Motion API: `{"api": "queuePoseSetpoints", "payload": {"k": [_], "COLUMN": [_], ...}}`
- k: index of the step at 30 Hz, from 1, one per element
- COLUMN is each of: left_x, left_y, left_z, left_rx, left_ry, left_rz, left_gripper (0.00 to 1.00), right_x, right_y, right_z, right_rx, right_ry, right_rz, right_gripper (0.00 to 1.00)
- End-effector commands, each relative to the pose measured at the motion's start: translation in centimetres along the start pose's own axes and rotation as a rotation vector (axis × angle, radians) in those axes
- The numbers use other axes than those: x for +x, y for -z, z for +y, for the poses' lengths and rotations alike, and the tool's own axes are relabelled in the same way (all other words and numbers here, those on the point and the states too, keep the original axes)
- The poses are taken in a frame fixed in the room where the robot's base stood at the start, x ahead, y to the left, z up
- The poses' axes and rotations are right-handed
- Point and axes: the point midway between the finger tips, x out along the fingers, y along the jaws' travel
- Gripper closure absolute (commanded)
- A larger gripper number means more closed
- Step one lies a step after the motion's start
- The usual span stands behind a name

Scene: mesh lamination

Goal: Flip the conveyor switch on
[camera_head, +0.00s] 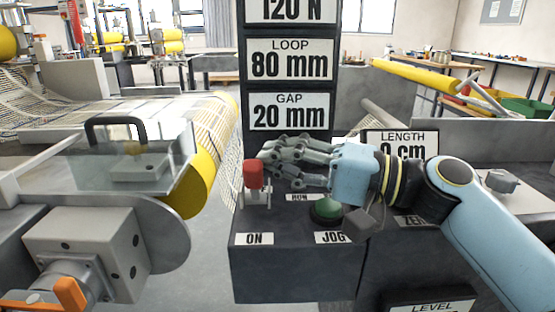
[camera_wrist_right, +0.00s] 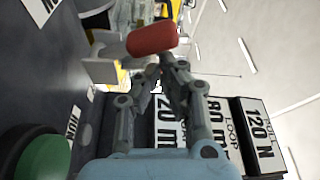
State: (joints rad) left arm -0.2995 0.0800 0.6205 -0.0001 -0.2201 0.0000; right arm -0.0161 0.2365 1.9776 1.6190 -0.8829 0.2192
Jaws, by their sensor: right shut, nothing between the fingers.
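The conveyor switch (camera_head: 253,177) is a lever with a red cap on the dark console, above a white "ON" label (camera_head: 254,239). The lever stands roughly upright. In the right wrist view, its red cap (camera_wrist_right: 152,38) shows just beyond the fingertips. My right gripper (camera_head: 268,152) reaches in from the right, shut and empty, its fingertips beside and slightly above the red cap. I cannot tell whether they touch it. My left gripper is not in view.
A green button (camera_head: 326,209) sits on the console right of the switch, under my right gripper, by the "JOG" label (camera_head: 332,238). A dark sign post (camera_head: 290,75) rises behind. The yellow mesh roller (camera_head: 195,183) and grey motor housing (camera_head: 90,245) stand at left.

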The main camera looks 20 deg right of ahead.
Motion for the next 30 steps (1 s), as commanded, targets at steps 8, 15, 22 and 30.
{"api": "queuePoseSetpoints", "payload": {"k": [8,15,22,30], "left_x": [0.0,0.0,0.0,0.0], "left_y": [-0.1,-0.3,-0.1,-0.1], "left_z": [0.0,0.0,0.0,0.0], "left_rx": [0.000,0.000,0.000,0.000], "left_ry": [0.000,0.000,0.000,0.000], "left_rz": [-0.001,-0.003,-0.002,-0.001], "left_gripper": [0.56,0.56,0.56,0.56], "right_x": [0.0,-1.0,-5.4,-10.2], "right_y": [0.0,0.0,-0.1,-0.1], "right_z": [0.0,0.1,0.3,0.2], "right_rx": [0.000,-0.002,-0.002,0.000], "right_ry": [0.000,-0.004,-0.010,-0.006], "right_rz": [0.000,0.000,-0.004,-0.004], "right_gripper": [1.00,1.00,1.00,1.00]}}
